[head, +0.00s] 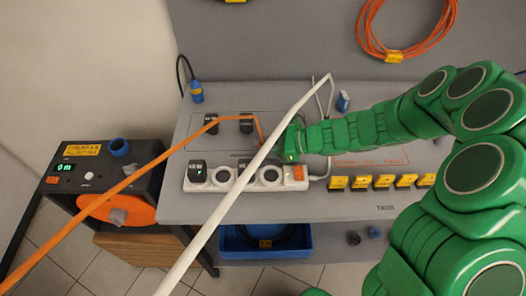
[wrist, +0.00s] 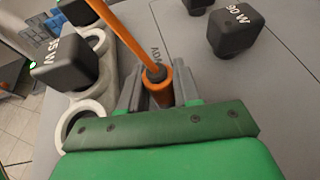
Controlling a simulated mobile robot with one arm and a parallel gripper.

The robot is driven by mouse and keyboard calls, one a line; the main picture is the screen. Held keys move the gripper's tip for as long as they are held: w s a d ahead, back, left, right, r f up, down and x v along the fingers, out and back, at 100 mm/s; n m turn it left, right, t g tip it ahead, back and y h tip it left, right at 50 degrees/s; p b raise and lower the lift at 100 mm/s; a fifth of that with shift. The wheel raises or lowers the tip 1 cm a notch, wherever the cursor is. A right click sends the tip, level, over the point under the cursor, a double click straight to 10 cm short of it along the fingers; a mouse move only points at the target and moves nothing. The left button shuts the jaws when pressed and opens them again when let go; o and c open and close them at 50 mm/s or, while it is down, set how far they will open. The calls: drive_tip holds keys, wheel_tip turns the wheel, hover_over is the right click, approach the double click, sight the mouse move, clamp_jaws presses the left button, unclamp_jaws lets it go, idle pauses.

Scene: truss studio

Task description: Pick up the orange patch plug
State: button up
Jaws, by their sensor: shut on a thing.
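The orange patch plug (wrist: 157,86) sits between the two grey fingers of my gripper (wrist: 156,92) in the wrist view, and the fingers are shut on it. An orange cable (wrist: 128,32) runs from the dark collar at its top toward the upper left. In the head view my green gripper (head: 291,146) is over the grey bench, behind the white power strip. The orange cable (head: 140,172) crosses from the lower left to the bench there. The plug itself is hard to make out in the head view, near the white cable and gripper. I cannot tell whether it touches the bench.
The white power strip (head: 207,186) holds black adapters and lies close left in the wrist view. A 90 W adapter (wrist: 234,28) stands at right. A white cable (head: 225,208) crosses the head view. Yellow tags (head: 361,183) line the bench front; a blue bin (head: 235,243) sits below.

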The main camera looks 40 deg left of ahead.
sight(263, 144)
drive_tip(key=shift+c, duration=0.7)
drive_tip(key=shift+r, duration=0.55)
wheel_tip(263, 144, up, 2)
drive_tip(key=s+d+r, duration=0.7)
drive_tip(key=d+r, duration=0.3)
drive_tip(key=d, duration=0.1)
drive_tip(key=shift+s+d, duration=0.25)
drive_tip(key=shift+d, duration=0.15)
